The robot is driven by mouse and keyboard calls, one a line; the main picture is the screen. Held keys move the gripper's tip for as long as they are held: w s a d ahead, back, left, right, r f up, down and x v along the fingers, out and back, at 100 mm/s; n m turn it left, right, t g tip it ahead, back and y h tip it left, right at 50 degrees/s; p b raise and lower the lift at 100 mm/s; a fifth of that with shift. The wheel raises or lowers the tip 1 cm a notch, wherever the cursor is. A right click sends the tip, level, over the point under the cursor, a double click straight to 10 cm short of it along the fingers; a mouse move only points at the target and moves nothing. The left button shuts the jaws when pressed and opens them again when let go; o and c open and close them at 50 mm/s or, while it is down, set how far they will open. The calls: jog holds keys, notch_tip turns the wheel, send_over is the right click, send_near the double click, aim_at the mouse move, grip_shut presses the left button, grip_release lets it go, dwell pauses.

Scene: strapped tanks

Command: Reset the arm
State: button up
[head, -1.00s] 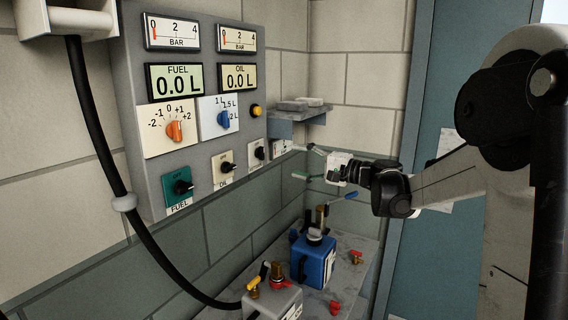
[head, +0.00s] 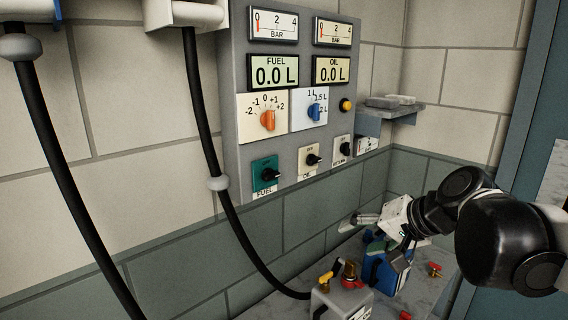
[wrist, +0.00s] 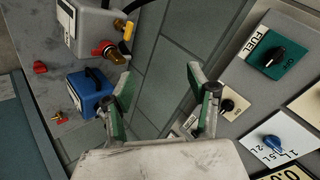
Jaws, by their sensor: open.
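My gripper (wrist: 158,98) is open and empty in the wrist view, its two green-padded fingers spread apart with the wall between them. In the head view my gripper (head: 366,218) is at the lower right, in front of the wall and above the bench, beside the blue tank. The blue tank (head: 386,274) is partly hidden behind my arm; it also shows in the wrist view (wrist: 90,94). A light grey tank (head: 342,302) with yellow and red valve handles stands to its left, and it also shows in the wrist view (wrist: 84,28).
A grey control panel (head: 240,140) with gauges, displays and knobs is on the wall. A black hose (head: 200,110) hangs past its left side to the tanks. A small shelf (head: 390,112) with grey blocks juts out right of the panel. Red fittings lie on the bench (head: 268,306).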

jog(key=s+d+f+n+h, duration=0.2)
jog(key=s+f+h, duration=0.1)
jog(key=s, duration=0.5)
jog(key=s+d+f+n+h, duration=0.2)
jog(key=s+f, duration=0.3)
jog(key=s, duration=0.3)
jog(key=shift+h, duration=0.4)
